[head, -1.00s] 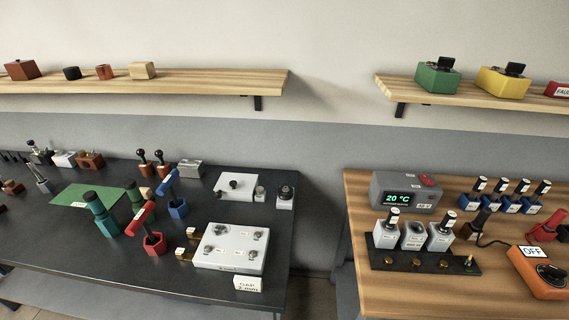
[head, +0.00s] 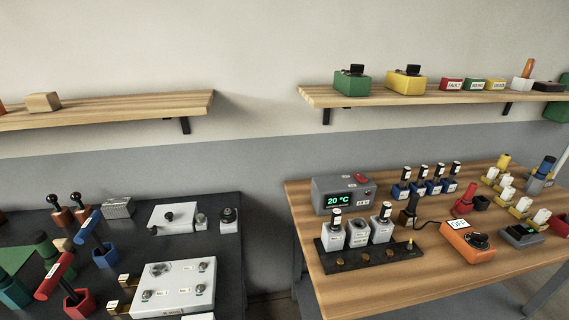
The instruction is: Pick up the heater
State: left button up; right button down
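No label in view reads heater. A small dark brown block with an upright black handle (head: 409,213) stands on the wooden table, and a black cable runs from its side toward an orange box. It may be the heater, but I cannot tell for sure. The orange box (head: 466,241) has a black knob and a white sign reading OFF. Neither of my grippers is in view.
A grey unit (head: 343,191) reads 20 °C. In front, a black rack (head: 374,256) holds grey blocks with labelled bottles. Blue blocks with bottles (head: 420,187) stand behind, a red tool (head: 465,200) to the right. A gap separates the dark table (head: 224,260) from the wooden table (head: 345,288).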

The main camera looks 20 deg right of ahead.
aim_at(455, 168)
jog(key=z, duration=1.8)
